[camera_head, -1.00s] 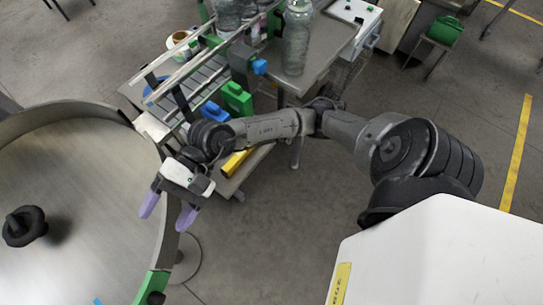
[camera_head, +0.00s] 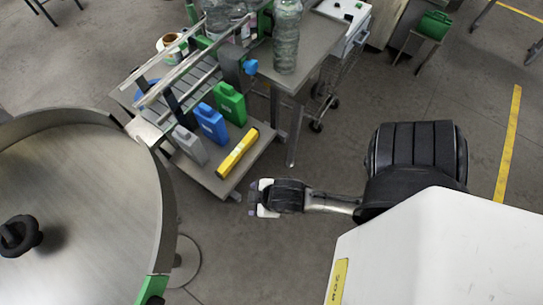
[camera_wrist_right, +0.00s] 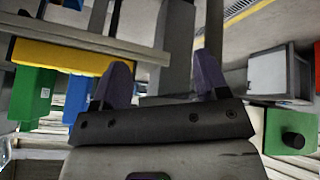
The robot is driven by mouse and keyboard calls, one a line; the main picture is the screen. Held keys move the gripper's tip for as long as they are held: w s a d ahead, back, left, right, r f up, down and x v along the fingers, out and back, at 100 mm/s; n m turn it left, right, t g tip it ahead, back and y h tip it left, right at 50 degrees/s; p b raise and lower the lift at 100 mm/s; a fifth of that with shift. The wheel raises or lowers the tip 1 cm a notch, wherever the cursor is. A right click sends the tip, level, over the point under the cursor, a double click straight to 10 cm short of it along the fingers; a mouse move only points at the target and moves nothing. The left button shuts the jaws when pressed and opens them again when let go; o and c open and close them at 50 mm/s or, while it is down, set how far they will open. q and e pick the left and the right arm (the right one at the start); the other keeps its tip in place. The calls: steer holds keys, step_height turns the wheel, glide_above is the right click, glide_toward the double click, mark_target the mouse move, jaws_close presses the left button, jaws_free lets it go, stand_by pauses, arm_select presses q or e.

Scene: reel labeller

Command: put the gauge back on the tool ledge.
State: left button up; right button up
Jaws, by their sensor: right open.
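A long yellow bar with dark marks (camera_head: 237,152), which looks like the gauge, lies on a low grey ledge (camera_head: 222,186) beside the conveyor frame. It also shows in the right wrist view (camera_wrist_right: 65,57), left of the fingers. My right gripper (camera_head: 251,198) is to the right of the ledge's front corner, apart from the bar. In the wrist view its two purple fingers (camera_wrist_right: 163,72) are spread with nothing held between them. My left gripper is not in view.
Grey (camera_head: 190,146), blue (camera_head: 210,123) and green (camera_head: 230,103) blocks stand in a row behind the bar. A large round metal drum (camera_head: 85,200) with a raised rim fills the left. A table with bottles (camera_head: 287,40) stands behind.

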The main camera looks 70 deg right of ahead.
steer(key=s+g, duration=0.1)
steer(key=s+f+m, duration=0.1)
steer(key=s, duration=0.1)
steer(key=s+a+f+g, duration=0.1)
steer(key=s, duration=0.1)
steer(key=shift+g+y, duration=0.3)
steer(key=shift+y, duration=0.1)
steer(key=shift+r, duration=0.1)
step_height(320, 180, up, 14)
steer(key=p, duration=1.3)
steer(key=shift+p, duration=0.4)
